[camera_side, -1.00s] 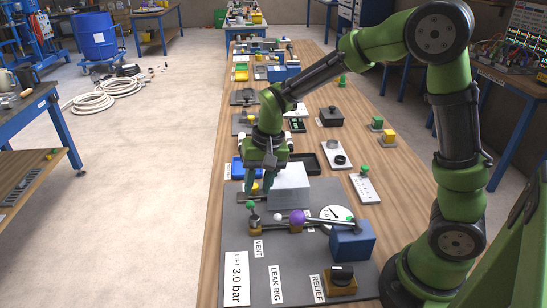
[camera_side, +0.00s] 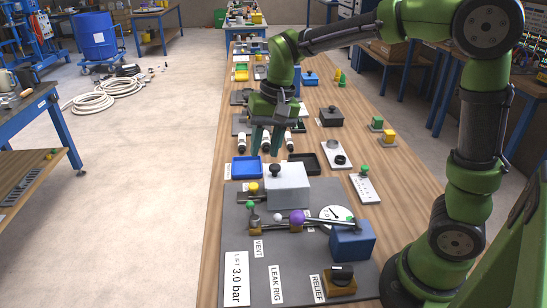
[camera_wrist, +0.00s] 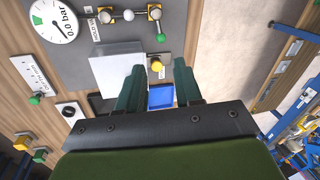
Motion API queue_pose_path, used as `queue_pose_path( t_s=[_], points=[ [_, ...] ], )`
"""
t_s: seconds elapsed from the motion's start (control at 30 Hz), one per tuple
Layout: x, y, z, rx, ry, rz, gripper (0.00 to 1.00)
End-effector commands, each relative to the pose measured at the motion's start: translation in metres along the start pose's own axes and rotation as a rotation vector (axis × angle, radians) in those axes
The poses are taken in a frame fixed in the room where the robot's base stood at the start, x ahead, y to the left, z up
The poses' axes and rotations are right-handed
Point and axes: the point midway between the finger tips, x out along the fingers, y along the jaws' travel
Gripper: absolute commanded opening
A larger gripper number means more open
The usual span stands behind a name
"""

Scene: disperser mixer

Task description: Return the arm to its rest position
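My gripper (camera_side: 266,150) hangs above the bench, beyond the grey-white box, with its green fingers pointing down. In the wrist view its fingers (camera_wrist: 158,90) are apart with nothing between them. My green arm is bent, reaching out over the bench from its base at the lower right. The box (camera_side: 288,184) with a black knob sits on the dark leak rig plate (camera_side: 240,223). Its pale body also shows in the wrist view (camera_wrist: 118,68). My gripper is clear of the box and the rig.
A blue tray (camera_side: 247,168) and a black tray (camera_side: 306,163) lie below and around the gripper's position. Small black-and-white bottles (camera_side: 289,139) stand near the fingers. A gauge (camera_wrist: 55,20), purple ball (camera_side: 297,217) and blue block (camera_side: 352,241) are on the rig. Air above is open.

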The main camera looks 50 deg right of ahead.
Motion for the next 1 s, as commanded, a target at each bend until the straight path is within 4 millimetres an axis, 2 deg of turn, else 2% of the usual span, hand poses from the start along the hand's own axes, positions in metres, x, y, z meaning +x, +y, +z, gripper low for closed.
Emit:
queue_pose_path(
  t_s=[0.07,0.4,0.6,0.73,1.0],
  points=[
    [0.008,0.005,0.009,-0.04,-0.001,-0.003,0.35],
    [-0.029,0.049,0.079,-0.234,0.209,-0.162,0.35],
    [-0.042,0.072,0.11,-0.287,0.35,-0.221,0.35],
    [-0.048,0.078,0.119,-0.288,0.401,-0.24,0.35],
    [-0.055,0.079,0.119,-0.282,0.427,-0.25,0.35]
  ],
)
